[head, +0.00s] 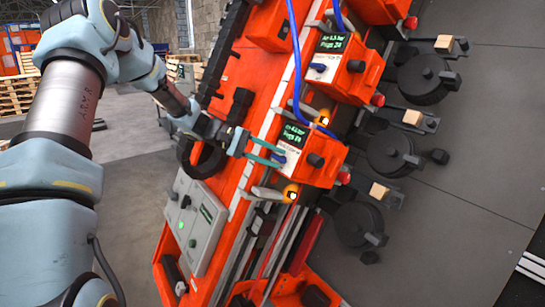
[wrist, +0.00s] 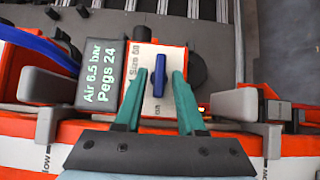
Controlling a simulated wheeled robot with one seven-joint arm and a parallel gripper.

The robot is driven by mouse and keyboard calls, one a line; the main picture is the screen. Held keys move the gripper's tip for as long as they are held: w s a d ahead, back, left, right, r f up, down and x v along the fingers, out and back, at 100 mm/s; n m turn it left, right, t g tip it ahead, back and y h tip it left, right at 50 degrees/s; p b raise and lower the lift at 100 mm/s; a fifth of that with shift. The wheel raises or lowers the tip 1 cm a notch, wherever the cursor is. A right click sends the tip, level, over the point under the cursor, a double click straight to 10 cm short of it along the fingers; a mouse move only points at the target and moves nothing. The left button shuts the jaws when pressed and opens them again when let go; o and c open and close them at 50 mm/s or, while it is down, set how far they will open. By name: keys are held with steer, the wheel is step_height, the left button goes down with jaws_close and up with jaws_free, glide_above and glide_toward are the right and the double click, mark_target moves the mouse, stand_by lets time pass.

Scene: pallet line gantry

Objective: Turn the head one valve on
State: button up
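The valve is a blue lever (wrist: 158,78) on a white label plate (wrist: 147,98) of an orange housing. In the wrist view the lever points almost straight up the picture. My gripper (wrist: 159,80) is open, with one green finger on each side of the lever and visible gaps to it. The head view shows my gripper (head: 278,157) at the lowest of the orange boxes, in front of its blue lever (head: 281,158). A display (wrist: 101,88) beside the valve reads "Air 6.5 bar, Pegs 24". The small print on the plate is partly covered and hard to read.
Another orange box (head: 345,70) with its own display and blue lever sits above. Blue hoses (head: 298,60) run near the boxes. Grey brackets (wrist: 235,104) flank the valve. A grey control panel (head: 195,222) is below left. Dark discs (head: 358,224) and wooden blocks (head: 379,191) lie to the right.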

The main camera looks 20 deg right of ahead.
steer(key=shift+o, duration=0.3)
steer(key=shift+w+a+r, duration=0.15)
steer(key=shift+w+a, duration=0.1)
steer(key=shift+a, duration=0.05)
steer(key=b+v, duration=0.2)
steer(key=v, duration=0.8)
steer(key=shift+b, duration=0.35)
steer(key=shift+s, duration=0.1)
steer(key=s+a+f+t+y, duration=0.3)
steer(key=s+a+y, duration=0.1)
steer(key=a, duration=0.5)
steer(key=s+a+f+t+y, duration=0.3)
steer(key=s+a, duration=0.4)
steer(key=a, duration=0.2)
steer(key=s+a+f+n+t+y, duration=0.1)
steer(key=s+a+f+t+y, duration=0.2)
steer(key=s+a, duration=0.3)
steer(key=a+y, duration=0.1)
steer(key=a, duration=0.2)
steer(key=shift+s+a+f+y, duration=0.25)
steer(key=shift+f+y, duration=0.05)
